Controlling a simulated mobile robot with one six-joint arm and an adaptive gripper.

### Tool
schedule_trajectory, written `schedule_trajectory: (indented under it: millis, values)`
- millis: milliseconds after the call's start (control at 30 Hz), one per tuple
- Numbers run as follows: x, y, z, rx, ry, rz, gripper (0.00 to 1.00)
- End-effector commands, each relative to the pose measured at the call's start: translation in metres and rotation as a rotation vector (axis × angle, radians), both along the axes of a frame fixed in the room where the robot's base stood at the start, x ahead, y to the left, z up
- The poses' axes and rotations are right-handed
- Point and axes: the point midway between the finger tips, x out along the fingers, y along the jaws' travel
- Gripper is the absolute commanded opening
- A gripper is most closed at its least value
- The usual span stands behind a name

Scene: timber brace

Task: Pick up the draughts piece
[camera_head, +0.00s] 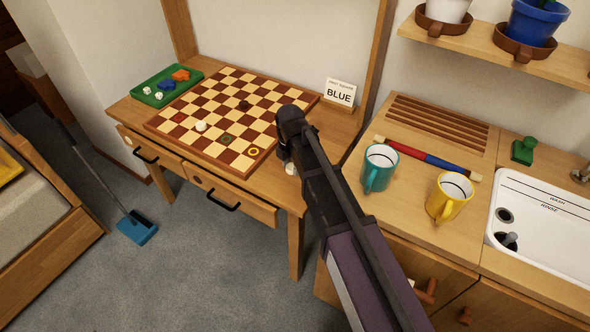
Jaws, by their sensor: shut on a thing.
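My gripper (286,160) is at the right end of the wooden table, just beyond the near right corner of the draughts board (188,141). It is shut on a small white piece (291,169), which shows just below the fingers. The arm and fingers hide part of it. Whether it touches the table I cannot tell. On the board are another white piece (201,126) and a dark piece (244,105). A yellow ring (253,151) and a green ring (225,138) mark squares near the front edge.
A green tray (187,75) with dice and small coloured pieces lies left of the board. A sign reading BLUE (340,92) stands behind at right. A teal mug (379,168), a yellow mug (449,197) and a red-blue rod (428,158) are on the right counter.

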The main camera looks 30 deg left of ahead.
Motion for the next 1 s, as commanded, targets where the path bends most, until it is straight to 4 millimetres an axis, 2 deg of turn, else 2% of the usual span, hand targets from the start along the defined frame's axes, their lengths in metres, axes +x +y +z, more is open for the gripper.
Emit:
schedule_trajectory:
  millis: [567, 1000]
  values:
    - [0.0, 0.0, 0.007, 0.0, 0.0, 0.0, 0.26]
    - [0.0, 0.0, 0.04, 0.0, 0.0, -0.001, 0.26]
